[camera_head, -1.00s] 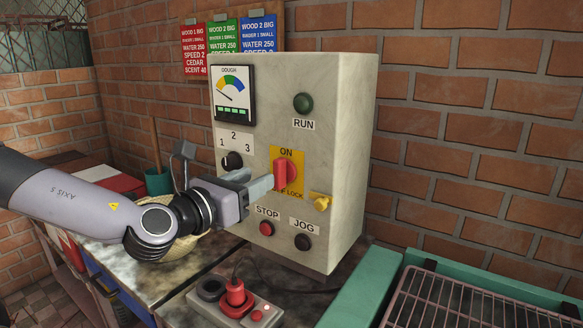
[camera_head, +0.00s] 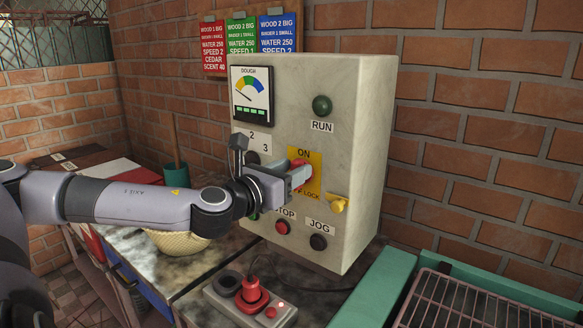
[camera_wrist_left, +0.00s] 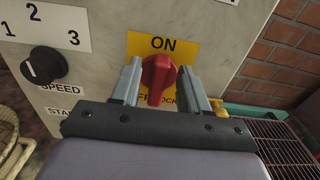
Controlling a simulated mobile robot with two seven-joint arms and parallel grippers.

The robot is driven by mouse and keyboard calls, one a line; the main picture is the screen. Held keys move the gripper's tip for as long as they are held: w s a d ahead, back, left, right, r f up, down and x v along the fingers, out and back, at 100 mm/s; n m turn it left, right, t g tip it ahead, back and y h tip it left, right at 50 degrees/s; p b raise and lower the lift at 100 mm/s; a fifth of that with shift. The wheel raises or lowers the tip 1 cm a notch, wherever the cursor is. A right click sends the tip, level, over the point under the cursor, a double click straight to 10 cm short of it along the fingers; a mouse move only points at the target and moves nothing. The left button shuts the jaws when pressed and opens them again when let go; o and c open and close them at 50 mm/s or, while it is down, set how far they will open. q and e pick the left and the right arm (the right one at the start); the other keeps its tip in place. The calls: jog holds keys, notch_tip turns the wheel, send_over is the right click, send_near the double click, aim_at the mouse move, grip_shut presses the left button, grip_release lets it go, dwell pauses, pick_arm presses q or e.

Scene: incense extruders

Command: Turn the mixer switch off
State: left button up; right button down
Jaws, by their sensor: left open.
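The grey mixer control box (camera_head: 362,150) stands on the bench. Its red rotary switch (camera_wrist_left: 159,78) sits on a yellow plate (camera_wrist_left: 190,46) with ON at the top; the lower lettering is partly covered. My left gripper (camera_head: 300,177) is at the switch, and its fingers hide much of the knob in the head view. In the left wrist view the open fingers (camera_wrist_left: 162,84) stand on either side of the red knob, with small gaps. The knob's grip is near upright, toward ON. My right gripper is not seen.
A yellow padlock-like piece (camera_head: 338,203) sits just below right of the switch.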

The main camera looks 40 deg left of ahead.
pick_arm(q)
jog(key=shift+w, duration=0.25)
grip_shut()
jog(key=shift+n, duration=0.3)
jog(key=n+b, duration=0.3)
jog(key=n, duration=0.2)
jog(key=a+f+n+b, duration=0.1)
jog(key=n+b, duration=0.3)
jog(key=n, duration=0.2)
jog(key=n+b, duration=0.4)
jog(key=n, duration=0.2)
jog(key=shift+s+a+f, duration=0.1)
jog(key=shift+a+f, duration=0.2)
jog(key=shift+f, duration=0.05)
jog(key=shift+n, duration=0.3)
